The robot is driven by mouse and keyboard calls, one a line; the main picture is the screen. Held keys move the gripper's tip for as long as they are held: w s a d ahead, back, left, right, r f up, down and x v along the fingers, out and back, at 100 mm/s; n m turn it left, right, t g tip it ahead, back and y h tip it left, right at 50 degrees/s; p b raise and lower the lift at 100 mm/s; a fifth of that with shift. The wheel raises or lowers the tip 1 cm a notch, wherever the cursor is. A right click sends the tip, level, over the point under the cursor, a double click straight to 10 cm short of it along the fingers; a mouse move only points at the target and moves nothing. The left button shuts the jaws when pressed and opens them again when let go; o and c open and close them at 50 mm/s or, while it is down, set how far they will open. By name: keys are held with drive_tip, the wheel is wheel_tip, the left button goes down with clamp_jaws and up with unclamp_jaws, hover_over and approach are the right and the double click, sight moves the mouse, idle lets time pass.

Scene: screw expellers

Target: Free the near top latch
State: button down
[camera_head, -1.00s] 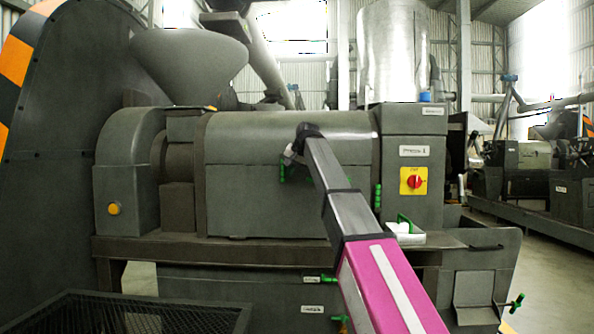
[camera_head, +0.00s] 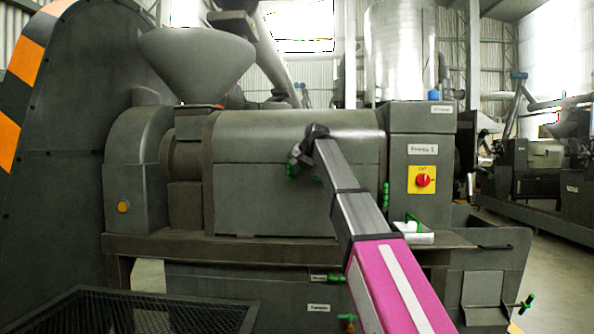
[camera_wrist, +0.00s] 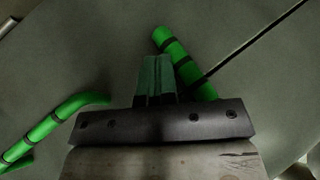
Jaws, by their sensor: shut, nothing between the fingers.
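My gripper (camera_head: 297,162) is in front of the front face of the grey press cover (camera_head: 265,180), just below its rounded top. In the wrist view my gripper (camera_wrist: 156,72) is shut and empty. A straight green handle with dark bands (camera_wrist: 177,55) shows right behind its fingertips, partly hidden by them; I cannot tell whether they touch. A curved green bar (camera_wrist: 50,128) lies to the left. In the head view a bit of green (camera_head: 290,170) shows beside my gripper, mostly hidden. I cannot tell which green piece is the near top latch.
Another green handle (camera_head: 385,196) stands at the cover's right end, beside the cabinet with a red switch (camera_head: 423,180). A white tray (camera_head: 412,237) juts out below it. A black mesh grate (camera_head: 130,312) is at the lower left.

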sight(280, 167)
drive_tip(key=a+y, duration=0.1)
drive_tip(key=y, duration=0.1)
drive_tip(key=a+m+y, duration=0.1)
drive_tip(key=y, duration=0.1)
drive_tip(key=shift+a+f+t+y, duration=0.2)
drive_tip(key=shift+f+t+y, duration=0.1)
drive_tip(key=shift+f+t, duration=0.1)
drive_tip(key=a+m+y, duration=0.1)
drive_tip(key=a+t+y, duration=0.1)
drive_tip(key=y, duration=0.1)
drive_tip(key=shift+r+m, duration=0.15)
drive_tip(key=shift+m, duration=0.25)
drive_tip(key=a+m+t+y, duration=0.1)
drive_tip(key=a+r+m+y, duration=0.1)
drive_tip(key=y, duration=0.1)
drive_tip(key=shift+w+t, duration=0.1)
drive_tip(key=shift+t, duration=0.3)
drive_tip(key=shift+a+r+m+t+y, duration=0.35)
drive_tip(key=shift+r+m+t+y, duration=0.2)
drive_tip(key=shift+y, duration=0.25)
drive_tip(key=shift+a+r+m+t+y, duration=0.3)
drive_tip(key=shift+r+m+t+y, duration=0.1)
drive_tip(key=shift+m+t+y, duration=0.35)
